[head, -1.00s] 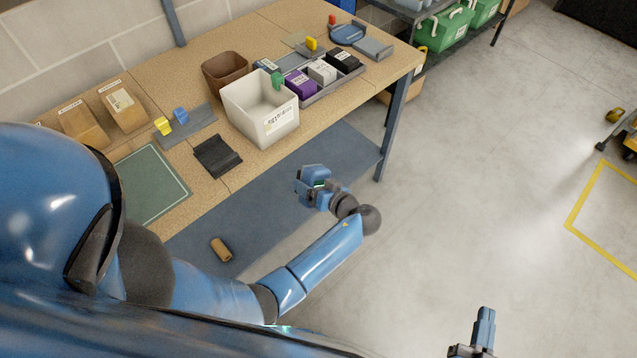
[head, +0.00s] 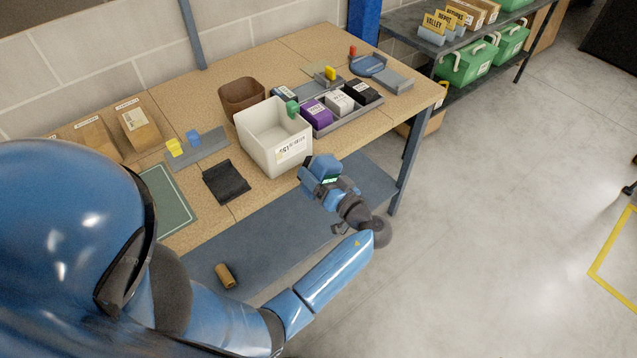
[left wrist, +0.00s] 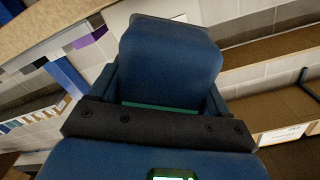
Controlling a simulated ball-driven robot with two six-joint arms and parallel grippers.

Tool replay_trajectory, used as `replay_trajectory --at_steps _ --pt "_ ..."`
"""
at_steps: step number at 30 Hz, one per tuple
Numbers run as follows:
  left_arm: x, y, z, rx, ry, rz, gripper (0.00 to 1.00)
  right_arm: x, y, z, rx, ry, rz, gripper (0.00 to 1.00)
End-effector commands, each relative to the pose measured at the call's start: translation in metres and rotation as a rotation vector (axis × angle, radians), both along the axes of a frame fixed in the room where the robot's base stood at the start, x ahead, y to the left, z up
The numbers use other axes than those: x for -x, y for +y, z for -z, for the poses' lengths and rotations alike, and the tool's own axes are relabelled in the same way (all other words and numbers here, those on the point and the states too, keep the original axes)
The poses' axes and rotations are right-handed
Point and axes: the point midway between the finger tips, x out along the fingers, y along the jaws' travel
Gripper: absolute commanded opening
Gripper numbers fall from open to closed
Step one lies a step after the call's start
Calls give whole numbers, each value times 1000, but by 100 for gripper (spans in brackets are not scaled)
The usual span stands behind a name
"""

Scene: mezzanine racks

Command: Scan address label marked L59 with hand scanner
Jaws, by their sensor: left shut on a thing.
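The hand scanner (head: 322,170) is blue with a small lit green display, and it is in my left gripper (head: 325,183). The gripper is shut on it in front of the bench edge, just below the white bin. In the left wrist view the scanner's blue body (left wrist: 170,55) fills the middle. A white address label (head: 293,149) is on the front of the white bin, close to the scanner. Other labels show on a carton (head: 134,119). The print is too small to tell which one reads L59. My right gripper is out of view.
On the bench (head: 255,190) are the white bin (head: 262,150), a brown bin (head: 241,97), a black holder (head: 226,182) and a grey tray (head: 340,122) with purple, white and black boxes. Green crates (head: 466,63) stand on a shelf at right. The floor at right is clear.

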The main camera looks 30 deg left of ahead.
Motion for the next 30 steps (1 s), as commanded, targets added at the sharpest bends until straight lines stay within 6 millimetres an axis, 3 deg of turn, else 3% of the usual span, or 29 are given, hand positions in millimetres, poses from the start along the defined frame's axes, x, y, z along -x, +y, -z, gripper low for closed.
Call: replay_trajectory --at_steps 18,30 --pt "-20 48 -1 0 0 -2 36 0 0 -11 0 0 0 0" --pt "-25 59 0 1 0 -1 36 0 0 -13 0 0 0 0"
